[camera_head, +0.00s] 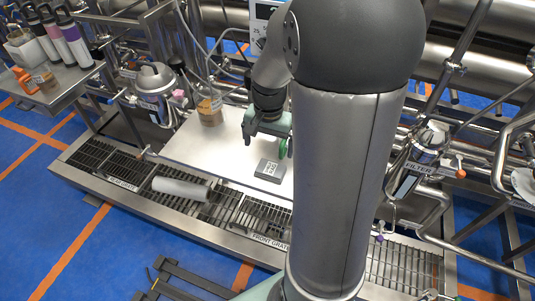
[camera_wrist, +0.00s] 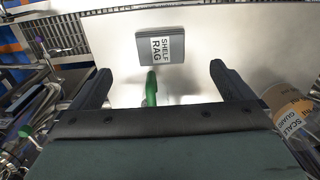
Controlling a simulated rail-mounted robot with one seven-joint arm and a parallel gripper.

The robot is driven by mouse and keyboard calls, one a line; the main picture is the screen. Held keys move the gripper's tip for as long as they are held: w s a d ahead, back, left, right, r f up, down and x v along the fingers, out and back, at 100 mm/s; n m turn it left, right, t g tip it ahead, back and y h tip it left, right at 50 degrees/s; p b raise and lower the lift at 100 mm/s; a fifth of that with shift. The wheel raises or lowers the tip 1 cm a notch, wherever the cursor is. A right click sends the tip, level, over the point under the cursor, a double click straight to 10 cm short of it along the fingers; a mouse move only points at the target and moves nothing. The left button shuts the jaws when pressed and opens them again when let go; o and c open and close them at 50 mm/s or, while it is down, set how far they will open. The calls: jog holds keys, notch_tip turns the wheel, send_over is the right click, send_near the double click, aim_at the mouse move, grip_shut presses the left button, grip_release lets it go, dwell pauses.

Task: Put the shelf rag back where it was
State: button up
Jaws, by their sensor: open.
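The shelf rag (camera_head: 269,170) is a folded grey block with a white label, lying flat on the white work surface (camera_head: 215,155). In the wrist view the shelf rag (camera_wrist: 174,47) lies beyond my fingertips, its label reading "SHELF RAG". My gripper (camera_head: 267,138) is open above the surface, slightly behind the rag in the head view and apart from it. In the wrist view my gripper (camera_wrist: 160,72) has nothing clamped between its fingers. A narrow green item (camera_wrist: 151,88) shows between the fingers; I cannot tell what it is. My arm hides part of the surface's right side in the head view.
A labelled container (camera_head: 210,110) stands on the surface left of my gripper, and shows at the wrist view's right (camera_wrist: 289,110). Steel pipes and a filter housing (camera_head: 428,143) stand right. A side shelf (camera_head: 60,88) holds bottles.

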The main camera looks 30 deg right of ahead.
jog(key=s+a+r+n, duration=0.3)
jog(key=s+a+n, duration=0.7)
jog(key=s+a, duration=0.2)
jog(key=s, duration=0.2)
jog(key=shift+s+r, duration=0.3)
jog(key=shift+s, duration=0.05)
jog(key=shift+a, duration=0.1)
jog(key=r+p, duration=0.4)
jog(key=shift+a+r, duration=0.1)
jog(key=shift+a, duration=0.15)
